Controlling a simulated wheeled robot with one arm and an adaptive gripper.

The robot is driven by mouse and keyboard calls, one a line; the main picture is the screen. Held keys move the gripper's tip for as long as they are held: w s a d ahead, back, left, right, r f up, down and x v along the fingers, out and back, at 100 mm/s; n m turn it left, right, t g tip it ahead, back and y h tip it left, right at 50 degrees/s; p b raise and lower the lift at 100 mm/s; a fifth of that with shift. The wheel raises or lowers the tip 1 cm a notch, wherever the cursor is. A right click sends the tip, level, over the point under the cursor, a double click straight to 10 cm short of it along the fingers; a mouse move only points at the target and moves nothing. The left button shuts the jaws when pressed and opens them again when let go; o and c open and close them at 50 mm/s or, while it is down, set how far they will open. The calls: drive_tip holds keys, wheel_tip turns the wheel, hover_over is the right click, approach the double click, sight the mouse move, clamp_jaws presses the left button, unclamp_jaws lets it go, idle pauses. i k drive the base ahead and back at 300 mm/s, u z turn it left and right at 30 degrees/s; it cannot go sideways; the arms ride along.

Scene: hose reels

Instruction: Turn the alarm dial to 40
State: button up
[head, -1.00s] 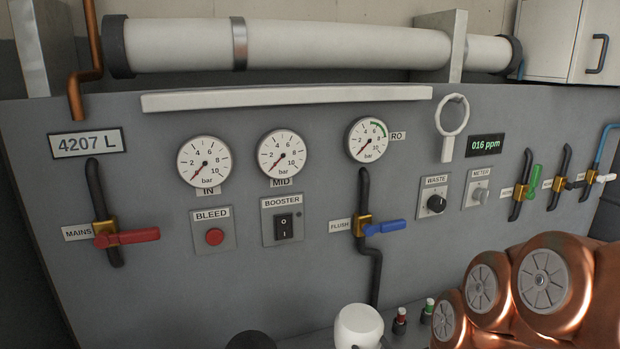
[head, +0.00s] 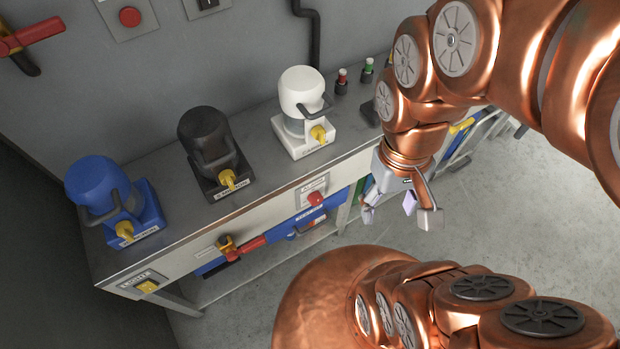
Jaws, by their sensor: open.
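No dial with a readable "alarm" label shows. A red round knob (head: 315,198) on a small light plate sits on the front face of the bench; its label is too small to read, so I cannot tell whether it is the alarm dial. My gripper (head: 402,212) hangs right of this knob, in front of the bench, pointing down with its fingers apart. It is open and empty, and it touches nothing that I can see. My arm hides part of the bench's right side.
On the metal bench top (head: 262,176) stand a blue canister (head: 95,185), a black canister (head: 205,135) and a white canister (head: 300,90), each with a yellow knob. A red-handled valve (head: 250,246) and a yellow light switch (head: 147,286) project from the bench front. Floor (head: 560,200) is clear at right.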

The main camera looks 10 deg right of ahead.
sight(315, 198)
drive_tip(key=z, duration=1.65)
drive_tip(key=k, duration=1.05)
drive_tip(key=u, duration=1.85)
